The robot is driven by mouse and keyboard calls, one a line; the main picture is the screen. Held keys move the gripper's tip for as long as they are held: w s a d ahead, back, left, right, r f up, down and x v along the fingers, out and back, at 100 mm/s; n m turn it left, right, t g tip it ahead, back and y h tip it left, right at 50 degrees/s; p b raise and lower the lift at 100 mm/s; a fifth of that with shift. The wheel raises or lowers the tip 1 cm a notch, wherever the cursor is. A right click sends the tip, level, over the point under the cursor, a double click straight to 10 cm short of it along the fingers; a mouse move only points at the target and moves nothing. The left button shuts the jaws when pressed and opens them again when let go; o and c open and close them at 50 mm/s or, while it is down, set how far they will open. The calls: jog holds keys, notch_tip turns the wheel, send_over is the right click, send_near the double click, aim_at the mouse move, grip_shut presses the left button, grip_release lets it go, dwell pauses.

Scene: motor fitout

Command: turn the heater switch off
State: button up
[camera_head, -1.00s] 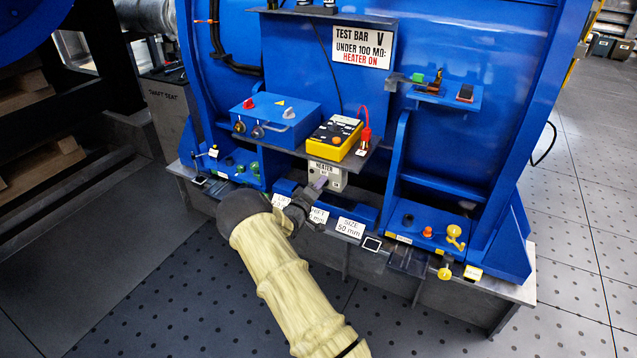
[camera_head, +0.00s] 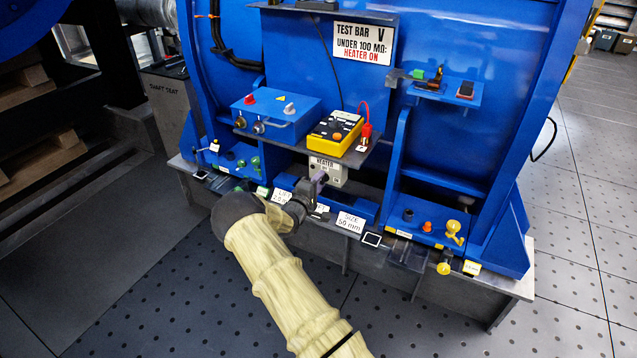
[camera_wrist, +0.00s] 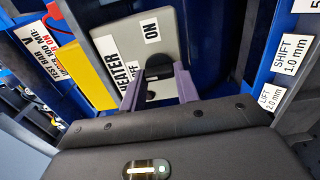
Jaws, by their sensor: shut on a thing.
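The heater switch is a grey box (camera_head: 335,176) labelled HEATER, low on the blue machine under the shelf with the yellow meter. In the wrist view its face (camera_wrist: 188,52) carries the words HEATER and ON, turned sideways. A black knob (camera_wrist: 158,66) stands out from that face. My gripper (camera_wrist: 158,88) has its two purple fingers on either side of the knob, shut on it. In the head view my gripper (camera_head: 319,178) covers the box's lower left.
The yellow meter (camera_head: 334,132) with a red plug sits on the shelf above. A blue box (camera_head: 277,118) with knobs stands to its left. SHIFT (camera_wrist: 293,54) and LIFT (camera_wrist: 270,97) labels sit right of my gripper. Yellow fittings (camera_head: 452,232) stand at the right.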

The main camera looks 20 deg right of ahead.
jog(key=shift+a, duration=0.1)
jog(key=o, duration=1)
jog(key=p+v, duration=0.1)
jog(key=v, duration=1.6)
jog(key=shift+s+a+f, duration=0.1)
jog(key=shift+a, duration=0.1)
